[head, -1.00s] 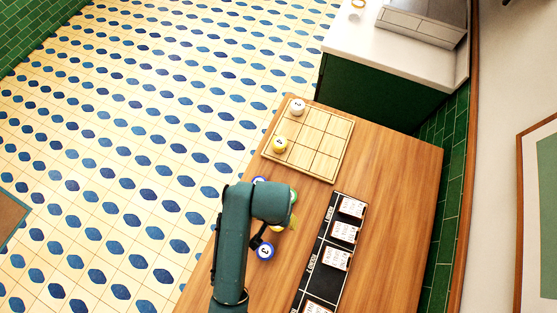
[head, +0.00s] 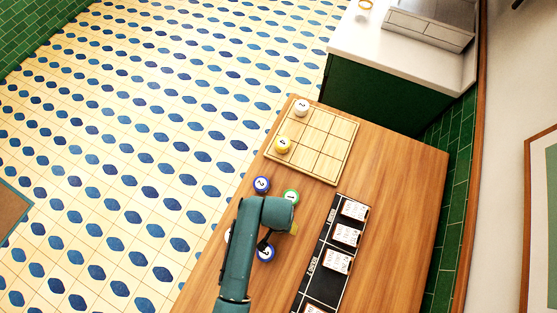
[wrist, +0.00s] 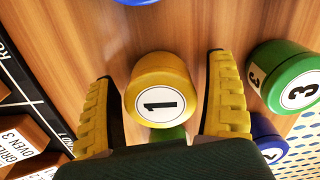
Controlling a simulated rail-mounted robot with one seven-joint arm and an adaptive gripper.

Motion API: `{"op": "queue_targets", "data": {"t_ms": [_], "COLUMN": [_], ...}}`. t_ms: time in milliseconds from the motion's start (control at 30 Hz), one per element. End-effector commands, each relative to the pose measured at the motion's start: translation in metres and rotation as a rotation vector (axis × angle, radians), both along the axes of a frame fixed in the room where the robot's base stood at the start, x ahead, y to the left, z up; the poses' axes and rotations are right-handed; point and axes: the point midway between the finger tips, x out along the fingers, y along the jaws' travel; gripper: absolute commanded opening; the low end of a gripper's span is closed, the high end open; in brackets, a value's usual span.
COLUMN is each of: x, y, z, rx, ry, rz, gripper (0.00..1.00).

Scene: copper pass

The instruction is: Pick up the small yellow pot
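A yellow pot (wrist: 162,82) with a white label reading 1 stands between the two yellow-padded fingers of my gripper (wrist: 161,70) in the wrist view. The fingers are open, one on each side of it, with gaps between pads and pot. In the head view only a yellow sliver (head: 294,229) of it shows beside my arm, which hides most of the gripper. Another yellow pot (head: 282,145), its label apparently reading 4, sits on the wooden grid board (head: 330,153).
A white pot (head: 302,107) stands on the board's far corner. A green pot labelled 3 (wrist: 290,80) is close to the right finger. A black card strip (head: 322,285) lies to the right.

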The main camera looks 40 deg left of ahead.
Motion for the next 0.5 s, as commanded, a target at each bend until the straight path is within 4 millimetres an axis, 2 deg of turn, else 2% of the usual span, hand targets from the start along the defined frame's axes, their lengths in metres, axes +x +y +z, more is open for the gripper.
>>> {"op": "queue_targets", "data": {"t_ms": [33, 333, 500], "x": [-0.0002, -0.0002, 0.0001], "y": [-0.0001, -0.0001, -0.0001], "z": [0.0, 0.0002, 0.0005], "rx": [0.0, 0.0, 0.0], "ry": [0.0, 0.0, 0.0], "rz": [0.0, 0.0, 0.0], "gripper": [0.75, 0.18, 0.15]}}
